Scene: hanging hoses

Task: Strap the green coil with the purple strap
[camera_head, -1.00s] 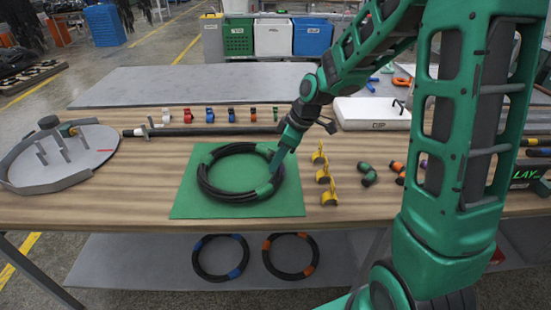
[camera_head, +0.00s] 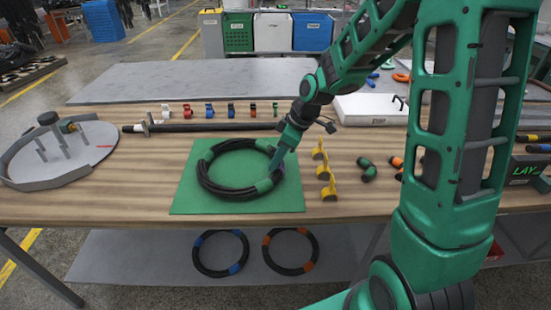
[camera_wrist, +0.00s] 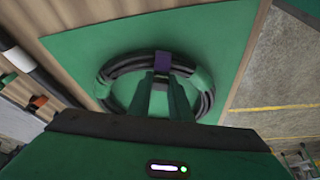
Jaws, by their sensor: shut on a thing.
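The coil (camera_head: 228,191) is a black hose ring with green bands, lying flat on a green mat (camera_head: 190,203). It also shows in the wrist view (camera_wrist: 125,68). The purple strap (camera_wrist: 162,61) shows in the wrist view at the coil's ring, right at my fingertips, between two green bands. My gripper (camera_wrist: 162,80) reaches down onto the ring and is shut on the purple strap. In the head view my gripper (camera_head: 273,172) is at the coil's right side, and the strap is hidden there. I cannot tell whether the strap fully encircles the hoses.
Small coloured clips (camera_head: 210,112) line the back, behind a black bar (camera_head: 210,127). A grey round tray (camera_head: 60,155) is at left. Two banded coils (camera_head: 290,270) are on the lower shelf.

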